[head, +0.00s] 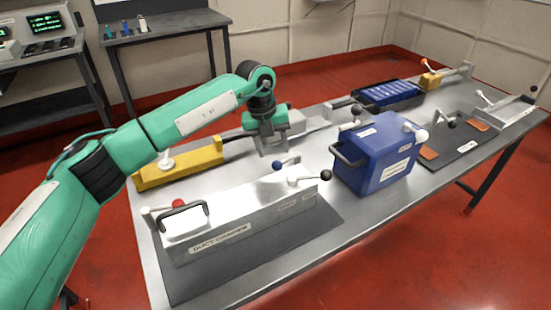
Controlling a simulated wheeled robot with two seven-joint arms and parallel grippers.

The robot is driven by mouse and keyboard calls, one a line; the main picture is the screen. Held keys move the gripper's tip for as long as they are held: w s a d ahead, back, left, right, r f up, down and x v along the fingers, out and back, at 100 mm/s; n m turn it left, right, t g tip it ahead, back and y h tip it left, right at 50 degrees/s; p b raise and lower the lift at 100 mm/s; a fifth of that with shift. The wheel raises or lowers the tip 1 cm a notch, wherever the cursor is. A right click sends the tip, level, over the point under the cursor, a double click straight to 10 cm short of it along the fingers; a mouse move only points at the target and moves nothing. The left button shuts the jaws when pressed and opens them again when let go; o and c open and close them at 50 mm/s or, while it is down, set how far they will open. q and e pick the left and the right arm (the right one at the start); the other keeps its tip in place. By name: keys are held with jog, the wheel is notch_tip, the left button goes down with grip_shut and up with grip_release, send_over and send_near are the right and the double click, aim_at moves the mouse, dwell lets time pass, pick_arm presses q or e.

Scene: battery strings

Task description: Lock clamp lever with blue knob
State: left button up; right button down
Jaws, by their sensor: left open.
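A small blue knob (278,166) sits at the end of a lever on top of the long grey box (243,212) on the near left part of the table. A short pale lever with a black knob (326,174) stands just right of it. My left gripper (272,148) points down just behind the blue knob, seemingly apart from it. It is open, with nothing visible between its fingers. The fingertips are small and partly hard to make out. Whether the clamp is closed cannot be told. My right gripper is not in view.
A blue box with a handle (378,160) stands right of the grey box. A yellow block (180,169) lies behind, under my left arm. A blue battery tray (388,94) is at the back. The dark mat's front strip (250,265) is clear.

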pick_arm(q)
notch_tip(320, 180, up, 8)
jog(key=a, duration=0.1)
jog(key=shift+a+r, duration=0.15)
jog(key=shift+a, duration=0.15)
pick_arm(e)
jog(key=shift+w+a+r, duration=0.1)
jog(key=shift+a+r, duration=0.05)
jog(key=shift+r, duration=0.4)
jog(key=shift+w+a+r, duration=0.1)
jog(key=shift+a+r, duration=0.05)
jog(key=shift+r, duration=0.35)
